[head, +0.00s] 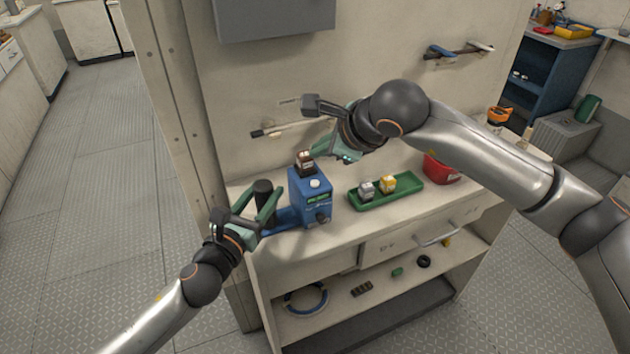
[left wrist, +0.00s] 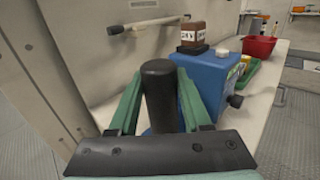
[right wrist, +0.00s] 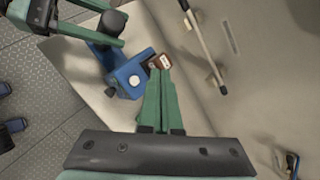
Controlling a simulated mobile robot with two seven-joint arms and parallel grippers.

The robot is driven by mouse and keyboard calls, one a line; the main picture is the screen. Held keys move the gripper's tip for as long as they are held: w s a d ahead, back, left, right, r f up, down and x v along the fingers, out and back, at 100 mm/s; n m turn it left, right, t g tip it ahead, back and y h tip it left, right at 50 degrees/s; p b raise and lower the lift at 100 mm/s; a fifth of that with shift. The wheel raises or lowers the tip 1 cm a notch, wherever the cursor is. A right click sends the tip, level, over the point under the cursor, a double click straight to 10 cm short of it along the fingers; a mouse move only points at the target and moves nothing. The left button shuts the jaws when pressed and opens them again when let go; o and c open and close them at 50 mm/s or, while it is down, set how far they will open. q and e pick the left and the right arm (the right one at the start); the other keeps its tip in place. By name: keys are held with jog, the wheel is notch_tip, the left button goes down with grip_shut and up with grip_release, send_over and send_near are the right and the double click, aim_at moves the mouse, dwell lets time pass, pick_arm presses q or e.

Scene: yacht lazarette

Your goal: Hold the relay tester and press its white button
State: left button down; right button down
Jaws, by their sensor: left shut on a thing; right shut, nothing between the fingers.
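The relay tester (head: 310,203) is a blue box on the bench with a black upright handle (head: 264,188) on its left. Its white button (head: 315,183) is on the top face and uncovered; it also shows in the right wrist view (right wrist: 134,81). A brown relay (head: 304,161) sits on top behind the button. My left gripper (head: 261,200) is shut around the black handle, one finger on each side (left wrist: 159,95). My right gripper (head: 322,152) is shut and empty, above and behind the tester. In the right wrist view its fingertips (right wrist: 160,72) appear close to the relay; contact cannot be told.
A green tray (head: 412,192) with a grey-white and a yellow relay lies to the right of the tester. A red container (head: 440,168) stands beyond it. A wall rail (head: 295,127) runs behind the bench. A lower shelf (head: 380,288) holds small items.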

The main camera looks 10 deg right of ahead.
jog(key=shift+f, duration=2.25)
jog(key=shift+f, duration=0.45)
jog(key=shift+f, duration=0.4)
dwell(1.0)
jog(key=shift+r, duration=0.85)
jog(key=shift+r, duration=2.5)
